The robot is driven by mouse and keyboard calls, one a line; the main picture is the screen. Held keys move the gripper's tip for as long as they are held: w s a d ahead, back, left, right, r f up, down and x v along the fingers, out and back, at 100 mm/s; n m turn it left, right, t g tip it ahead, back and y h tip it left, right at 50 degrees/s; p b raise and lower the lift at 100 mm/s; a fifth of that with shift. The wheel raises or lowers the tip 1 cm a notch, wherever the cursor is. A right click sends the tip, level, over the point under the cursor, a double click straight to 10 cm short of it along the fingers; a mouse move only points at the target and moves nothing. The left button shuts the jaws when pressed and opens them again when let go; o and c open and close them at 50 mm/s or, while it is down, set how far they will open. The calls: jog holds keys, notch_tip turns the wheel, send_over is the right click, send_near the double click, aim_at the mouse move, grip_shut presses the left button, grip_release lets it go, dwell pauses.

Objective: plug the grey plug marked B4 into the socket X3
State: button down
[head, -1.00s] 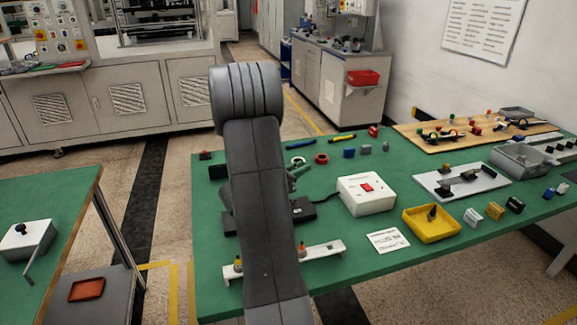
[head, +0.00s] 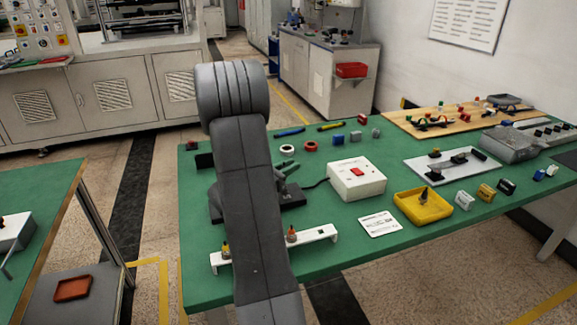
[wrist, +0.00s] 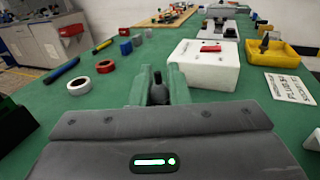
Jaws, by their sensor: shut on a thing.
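My gripper (wrist: 158,88) shows in the wrist view with its two green-grey fingers on either side of a dark grey plug (wrist: 157,93), which stands upright between them. Any B4 mark on it is not readable. In the head view, my arm hides most of the gripper and the plug. No X3 label can be read, so I cannot tell which thing is that socket. A white plate with dark fittings (head: 437,174) lies on the right of the green table, and a wooden board with coloured parts (head: 400,117) lies behind it.
A white bracket (head: 318,235) stands at the front edge. Several small blocks lie right.

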jog(key=shift+f+b, duration=0.3)
jog(key=shift+f, duration=0.3)
jog(key=shift+f+b, duration=1.3)
jog(key=shift+b, duration=0.2)
dwell(1.5)
jog(key=c, duration=1.3)
grip_release()
jog(key=shift+r, duration=0.1)
notch_tip(320, 180, up, 10)
jog(key=p, duration=0.1)
